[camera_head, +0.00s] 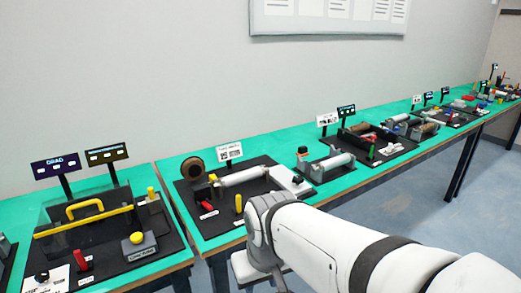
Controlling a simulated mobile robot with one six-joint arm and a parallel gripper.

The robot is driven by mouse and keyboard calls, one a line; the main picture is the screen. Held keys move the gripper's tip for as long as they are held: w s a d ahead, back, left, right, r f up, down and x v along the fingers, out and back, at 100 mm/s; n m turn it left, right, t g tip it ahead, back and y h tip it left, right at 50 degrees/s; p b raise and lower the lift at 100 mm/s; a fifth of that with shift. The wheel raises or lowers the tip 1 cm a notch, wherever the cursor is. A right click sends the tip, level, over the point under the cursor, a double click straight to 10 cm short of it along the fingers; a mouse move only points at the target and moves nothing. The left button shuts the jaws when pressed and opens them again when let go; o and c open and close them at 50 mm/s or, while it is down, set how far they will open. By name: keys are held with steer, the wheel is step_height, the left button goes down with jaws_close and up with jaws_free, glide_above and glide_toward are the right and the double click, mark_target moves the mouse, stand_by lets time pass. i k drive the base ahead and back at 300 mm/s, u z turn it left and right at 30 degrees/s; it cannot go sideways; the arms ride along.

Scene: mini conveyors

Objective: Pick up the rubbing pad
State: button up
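I cannot tell for certain which object is the rubbing pad. A white roller (243,176) lies to the right of the disc. My white arm reaches in from the lower right, its bend in front of the bench edge. The end of my arm is hidden or out of frame, so my gripper does not show.
The green bench (150,178) runs from lower left to far right along a grey wall. A left station has a clear cover with a yellow handle (84,207). More black station boards with rollers and small signs stand to the right. The blue floor (420,205) is open at right.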

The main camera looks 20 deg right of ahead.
mark_target(302, 151)
steer(key=z, duration=2.5)
steer(key=i, duration=2.35)
steer(key=u, duration=2.8)
steer(key=i, duration=0.95)
